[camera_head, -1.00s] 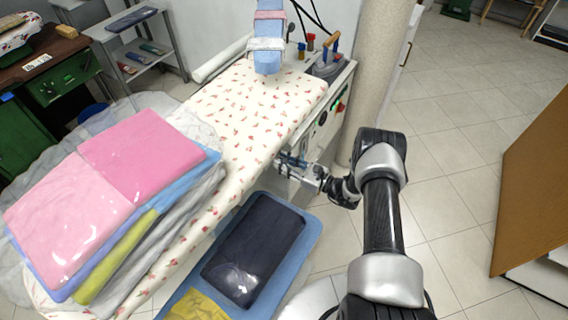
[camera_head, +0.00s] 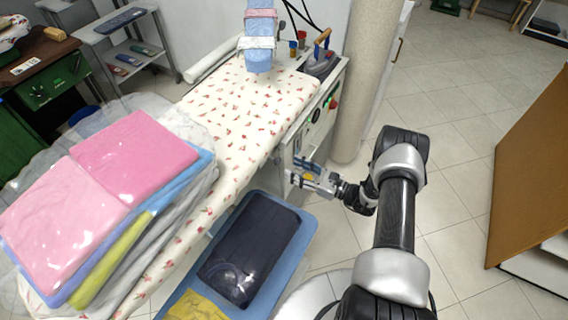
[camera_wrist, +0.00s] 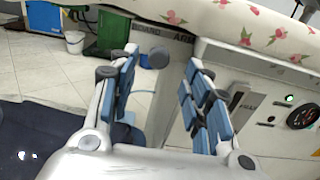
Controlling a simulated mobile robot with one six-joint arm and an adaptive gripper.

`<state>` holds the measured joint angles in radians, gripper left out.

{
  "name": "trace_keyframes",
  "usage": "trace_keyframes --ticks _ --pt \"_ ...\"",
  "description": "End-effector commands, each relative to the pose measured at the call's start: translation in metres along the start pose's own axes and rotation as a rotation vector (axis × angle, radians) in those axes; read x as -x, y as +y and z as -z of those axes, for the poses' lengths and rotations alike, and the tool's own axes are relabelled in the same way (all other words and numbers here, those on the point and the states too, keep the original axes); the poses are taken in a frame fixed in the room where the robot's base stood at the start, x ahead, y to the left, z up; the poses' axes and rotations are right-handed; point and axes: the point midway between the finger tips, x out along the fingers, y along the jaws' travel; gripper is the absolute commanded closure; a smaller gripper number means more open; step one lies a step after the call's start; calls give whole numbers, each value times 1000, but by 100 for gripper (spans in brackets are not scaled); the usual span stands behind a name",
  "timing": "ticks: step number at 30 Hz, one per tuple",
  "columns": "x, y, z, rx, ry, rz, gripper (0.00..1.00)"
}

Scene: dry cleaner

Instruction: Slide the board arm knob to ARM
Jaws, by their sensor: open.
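A dark round knob (camera_wrist: 158,57) shows between my fingertips in the wrist view, under the board's padded edge. A label strip ending in what looks like "ARM" (camera_wrist: 170,32) is just behind it. My gripper (camera_wrist: 162,68) is open, its blue-padded fingers on either side of the knob in the picture. I cannot tell whether either finger touches it. In the head view my gripper (camera_head: 303,172) is beside the ironing board unit's side, below the control panel (camera_head: 322,115). The knob cannot be made out there.
The ironing board (camera_head: 245,110) has a floral cover and carries bagged folded clothes (camera_head: 105,190). An iron (camera_head: 322,60) stands at its far end. A blue tray (camera_head: 300,240) with dark bagged clothing lies below. A round pillar (camera_head: 365,80) stands behind.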

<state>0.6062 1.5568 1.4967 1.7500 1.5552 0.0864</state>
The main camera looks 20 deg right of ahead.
Motion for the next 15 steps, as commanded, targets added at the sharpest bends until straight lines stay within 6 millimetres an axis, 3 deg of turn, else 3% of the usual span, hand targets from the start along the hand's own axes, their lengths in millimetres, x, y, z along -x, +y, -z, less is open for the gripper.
trace_keyframes --ticks 6,15 --pt "36 -1 0 0 1 2 55" --pt "46 0 0 -1 0 -1 55"
